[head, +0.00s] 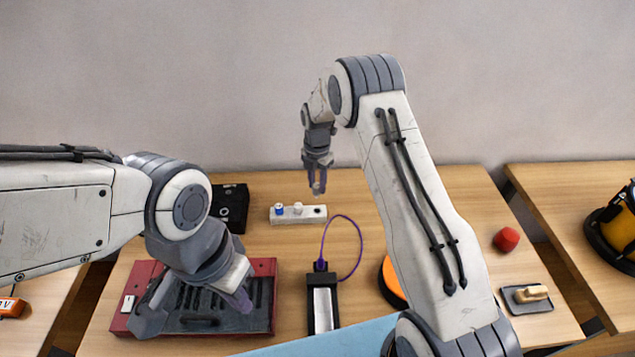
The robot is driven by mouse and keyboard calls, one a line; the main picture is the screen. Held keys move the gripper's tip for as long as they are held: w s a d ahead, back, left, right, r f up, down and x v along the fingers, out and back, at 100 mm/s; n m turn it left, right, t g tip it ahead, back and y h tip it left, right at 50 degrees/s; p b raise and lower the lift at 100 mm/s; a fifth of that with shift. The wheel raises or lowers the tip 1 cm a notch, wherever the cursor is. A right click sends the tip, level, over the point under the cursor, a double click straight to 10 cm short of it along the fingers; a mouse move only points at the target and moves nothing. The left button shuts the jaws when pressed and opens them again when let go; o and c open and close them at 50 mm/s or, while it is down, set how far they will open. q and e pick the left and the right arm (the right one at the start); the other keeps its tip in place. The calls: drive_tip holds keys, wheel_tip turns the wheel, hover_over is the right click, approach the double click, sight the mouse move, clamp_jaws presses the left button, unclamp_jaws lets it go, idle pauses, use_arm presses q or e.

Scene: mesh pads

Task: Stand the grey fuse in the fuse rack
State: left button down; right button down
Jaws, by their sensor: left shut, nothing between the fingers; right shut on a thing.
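The fuse rack is a small white block (287,219) in the middle of the table, toward the back. A blue-topped fuse (280,208) stands at its left and a whitish one (298,208) in its middle. A dark hole shows at its right end. My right gripper (317,187) points down above that right end. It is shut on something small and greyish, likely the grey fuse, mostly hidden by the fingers. My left gripper (240,301) is shut and empty over the red tray.
The red tray (262,267) with a dark slotted inside lies front left. A black box (232,208) stands behind it. A dark device (323,290) with a purple cable lies front centre. An orange round thing (390,281), a red ball (506,239) and a grey pad (527,299) are to the right.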

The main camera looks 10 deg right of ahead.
sight(318, 196)
idle(0.3)
drive_tip(key=shift+d+f, duration=0.1)
drive_tip(key=shift+f, duration=0.05)
drive_tip(key=shift+f+b, duration=1.9)
drive_tip(key=shift+f, duration=0.85)
drive_tip(key=shift+f+b, duration=1.1)
drive_tip(key=shift+f, duration=0.4)
drive_tip(key=c, duration=0.5)
unclamp_jaws()
drive_tip(key=shift+r, duration=0.1)
wheel_tip(318, 196, up, 9)
drive_tip(key=shift+w+r+b, duration=0.1)
drive_tip(key=shift+b, duration=0.85)
drive_tip(key=shift+r, duration=0.6)
